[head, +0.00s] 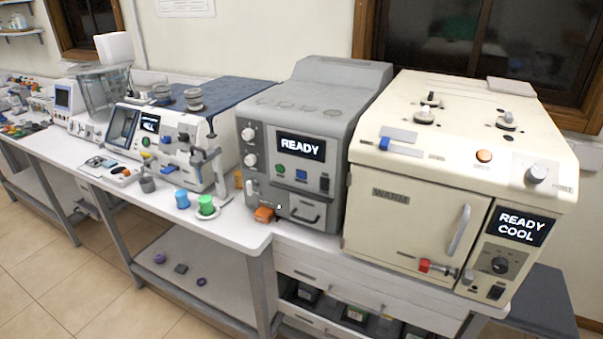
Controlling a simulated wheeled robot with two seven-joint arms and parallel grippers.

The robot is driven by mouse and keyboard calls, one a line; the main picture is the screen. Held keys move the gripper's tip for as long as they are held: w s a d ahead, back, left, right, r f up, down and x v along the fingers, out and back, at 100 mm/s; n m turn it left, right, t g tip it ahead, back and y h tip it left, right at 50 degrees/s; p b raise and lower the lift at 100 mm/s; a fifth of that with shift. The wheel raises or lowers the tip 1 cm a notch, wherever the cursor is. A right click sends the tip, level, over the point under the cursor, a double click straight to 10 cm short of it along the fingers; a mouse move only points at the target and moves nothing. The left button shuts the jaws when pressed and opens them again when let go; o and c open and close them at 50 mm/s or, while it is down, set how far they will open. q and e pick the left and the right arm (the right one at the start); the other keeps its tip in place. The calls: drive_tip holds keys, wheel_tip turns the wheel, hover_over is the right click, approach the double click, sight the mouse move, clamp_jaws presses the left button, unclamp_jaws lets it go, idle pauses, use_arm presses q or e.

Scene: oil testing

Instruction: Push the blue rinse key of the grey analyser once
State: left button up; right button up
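The grey analyser (315,110) stands on the white bench, near the middle of the head view. Its dark display (300,146) reads READY. Below the display is a small blue key (301,175), between a green key (280,169) on its left and a dark switch (324,184) on its right. The blue key faces forward and nothing covers it. I cannot tell from here how far it stands out. Neither of my grippers shows in this view.
A cream oven (415,225) stands close to the analyser's right side. A white and blue instrument (185,150) stands left, with a blue cup (182,199) and a green cup (206,205) before it. An orange block (264,214) sits at the analyser's lower front left.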

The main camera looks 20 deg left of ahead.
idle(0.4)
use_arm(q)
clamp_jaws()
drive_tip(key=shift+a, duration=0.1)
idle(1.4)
